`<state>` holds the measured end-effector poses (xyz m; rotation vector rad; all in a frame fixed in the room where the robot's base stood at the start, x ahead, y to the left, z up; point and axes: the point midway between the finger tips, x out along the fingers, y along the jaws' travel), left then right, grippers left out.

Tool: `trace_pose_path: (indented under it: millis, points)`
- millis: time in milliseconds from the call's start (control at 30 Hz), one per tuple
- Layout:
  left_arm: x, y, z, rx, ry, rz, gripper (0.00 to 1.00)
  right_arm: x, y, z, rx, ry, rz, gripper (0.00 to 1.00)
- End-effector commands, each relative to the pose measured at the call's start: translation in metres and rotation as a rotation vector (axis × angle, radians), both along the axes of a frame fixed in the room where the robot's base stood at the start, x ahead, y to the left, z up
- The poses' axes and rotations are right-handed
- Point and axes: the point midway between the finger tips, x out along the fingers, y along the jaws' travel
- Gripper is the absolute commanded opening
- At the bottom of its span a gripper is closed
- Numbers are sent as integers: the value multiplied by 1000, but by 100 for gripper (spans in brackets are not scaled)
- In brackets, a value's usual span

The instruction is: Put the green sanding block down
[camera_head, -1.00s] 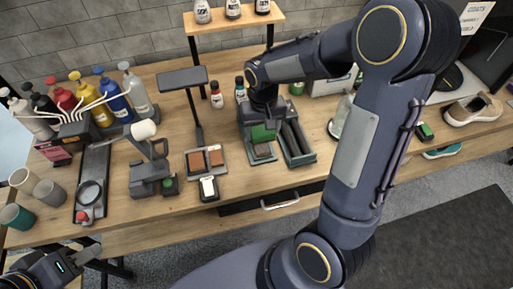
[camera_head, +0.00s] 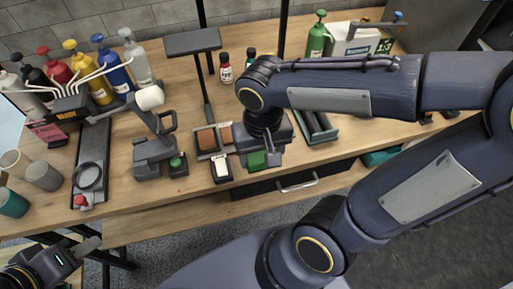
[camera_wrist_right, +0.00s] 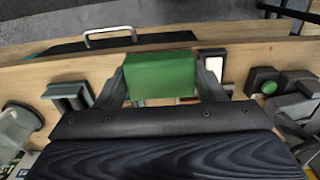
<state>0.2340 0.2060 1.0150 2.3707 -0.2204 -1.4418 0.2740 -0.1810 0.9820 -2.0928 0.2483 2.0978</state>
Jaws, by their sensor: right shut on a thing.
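The green sanding block (camera_wrist_right: 162,76) is a rectangular green block between the fingers of my right gripper (camera_wrist_right: 160,85) in the right wrist view. Its green face also shows in the head view (camera_head: 257,160), under my right wrist, near the front edge of the wooden table (camera_head: 130,200). My right gripper (camera_head: 258,152) is shut on it. I cannot tell whether the block touches the tabletop. My left gripper (camera_head: 80,250) is at the lower left, in front of the table and holding nothing that I can see; its finger gap is unclear.
Just left of the block are a small tray with a white-topped block (camera_head: 221,168) and brown pads (camera_head: 207,139). A dark tray (camera_head: 318,125) lies to the right. A grey clamp stand (camera_head: 153,150) and pump bottles (camera_head: 100,85) stand further left. A drawer handle (camera_head: 297,183) is below the edge.

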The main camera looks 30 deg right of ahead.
Motion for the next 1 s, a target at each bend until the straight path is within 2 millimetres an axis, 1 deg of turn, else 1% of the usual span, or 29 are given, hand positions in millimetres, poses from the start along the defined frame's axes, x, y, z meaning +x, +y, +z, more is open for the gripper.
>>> trace_pose_path:
  millis: [33, 133, 233, 300, 400, 567, 633, 700, 800, 1000]
  points:
    - [0, 0, 1, 0, 0, 0, 36, 11, -5, -6, -1, 6, -5, 42]
    - [0, 0, 3, 0, 0, 0, 36, 34, -16, -17, -1, 5, -4, 42]
    - [0, 0, 1, 0, 0, 0, 36, 48, -22, -39, -1, 8, -1, 42]
    - [0, 0, 1, 0, 0, 0, 36, 58, -26, -51, -1, 6, -2, 42]
    - [0, 0, 1, 0, 0, 0, 36, 67, -30, -62, -1, 2, 0, 42]
    - [0, 0, 0, 0, 0, 0, 36, 75, -34, -71, 0, 0, 0, 42]
    - [0, 0, 0, 0, 0, 0, 36, 79, -36, -80, -1, 2, -1, 42]
    - [0, 0, -2, 0, 0, 0, 36, 77, -35, -92, -1, 4, 1, 42]
    - [0, 0, -3, 0, 0, 0, 36, 78, -35, -103, -1, 1, 2, 42]
    - [0, 0, -3, 0, 0, 0, 36, 78, -35, -106, 1, -2, 1, 42]
